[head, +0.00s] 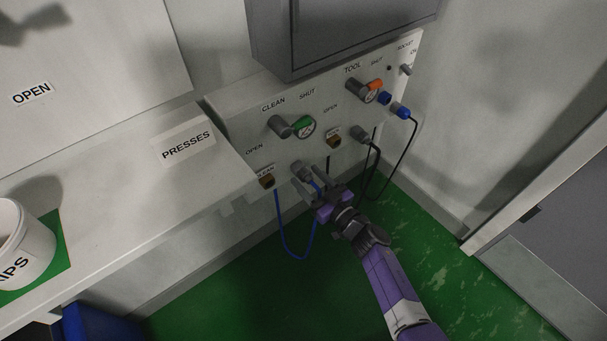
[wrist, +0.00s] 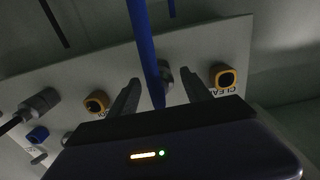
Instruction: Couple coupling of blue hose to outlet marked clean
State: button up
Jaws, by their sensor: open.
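The blue hose (head: 280,232) hangs in a loop below the wall panel; in the wrist view its blue length (wrist: 145,45) runs between my fingers. Its grey coupling (head: 300,170) sits at the panel face, right of the outlet marked clean, and partly shows behind the hose in the wrist view (wrist: 166,76). The clean outlet (head: 267,181) is a brass-coloured socket with nothing on it; it shows at right in the wrist view (wrist: 223,77). My gripper (head: 319,190) is open, its fingers (wrist: 162,86) either side of the hose and coupling. I cannot tell whether they touch.
A second brass outlet (head: 334,141) is up and right, with a grey coupling (head: 360,134) on a black hose beside it. A green-marked valve (head: 304,127) and an orange-marked valve (head: 372,88) are above. The white bench (head: 110,195) is left; green floor lies below.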

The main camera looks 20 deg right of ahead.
aim_at(311, 182)
dwell(0.4)
grip_shut()
jog(key=shift+p+v, duration=2)
jog(key=shift+v, duration=1)
jog(key=shift+s, duration=0.1)
jog(key=p+v, duration=0.2)
jog(key=v, duration=0.1)
jog(key=shift+s+d+r, duration=0.1)
jog(key=shift+s+d, duration=0.05)
jog(key=shift+s, duration=0.2)
